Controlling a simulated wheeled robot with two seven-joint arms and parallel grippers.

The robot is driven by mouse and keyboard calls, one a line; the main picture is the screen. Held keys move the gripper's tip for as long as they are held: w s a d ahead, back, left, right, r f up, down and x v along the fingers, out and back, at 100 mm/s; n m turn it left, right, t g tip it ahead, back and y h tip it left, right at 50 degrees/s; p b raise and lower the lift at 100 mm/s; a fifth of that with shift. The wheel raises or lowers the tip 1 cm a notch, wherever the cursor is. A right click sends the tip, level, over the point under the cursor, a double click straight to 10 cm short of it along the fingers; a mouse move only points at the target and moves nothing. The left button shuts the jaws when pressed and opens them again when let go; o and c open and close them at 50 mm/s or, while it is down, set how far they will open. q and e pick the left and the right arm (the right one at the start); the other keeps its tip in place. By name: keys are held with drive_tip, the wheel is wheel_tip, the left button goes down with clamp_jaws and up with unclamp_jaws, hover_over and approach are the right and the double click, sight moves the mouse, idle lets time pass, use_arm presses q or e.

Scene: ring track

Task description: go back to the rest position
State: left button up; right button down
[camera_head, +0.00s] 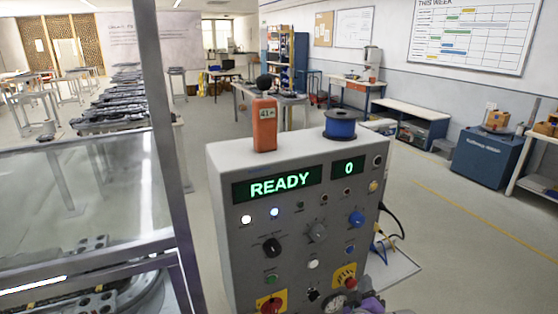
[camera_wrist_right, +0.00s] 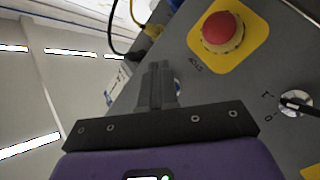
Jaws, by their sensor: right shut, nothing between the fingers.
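My right gripper (camera_wrist_right: 157,72) shows in the right wrist view with its dark fingers together and nothing between them. Its purple body also shows at the bottom edge of the head view (camera_head: 370,304), low in front of the grey control box (camera_head: 225,185). In the wrist view the fingers are beside the box's panel (camera_wrist_right: 215,100), near a red button (camera_wrist_right: 222,31) on a yellow plate. I cannot tell whether they touch the panel. The box's displays read READY (camera_head: 278,184) and 0 (camera_head: 348,168). My left gripper is not in view.
An orange device (camera_head: 264,124) and a blue spool (camera_head: 340,124) stand on the box. A clear guard with a metal post (camera_head: 168,130) is at the left. Cables (camera_head: 388,235) hang at the box's right side. Open floor (camera_head: 450,265) lies to the right.

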drive_tip(key=s+a+f+m+g+y, duration=0.1)
drive_tip(key=s+a+f+g+y, duration=0.2)
drive_tip(key=f, duration=0.9)
drive_tip(key=s+a+f+m+g+y, duration=0.2)
drive_tip(key=s+f+g, duration=0.35)
drive_tip(key=f, duration=0.55)
drive_tip(key=s+a+f+m+g+y, duration=0.2)
drive_tip(key=s+a+f, duration=0.3)
drive_tip(key=s, duration=0.4)
drive_tip(key=s+a+f+m+g+y, duration=0.2)
drive_tip(key=s+a+f+g+y, duration=0.2)
drive_tip(key=s+a, duration=0.4)
drive_tip(key=shift+s+a+f+g, duration=0.3)
drive_tip(key=shift+s+f+g, duration=0.25)
drive_tip(key=shift+f, duration=0.1)
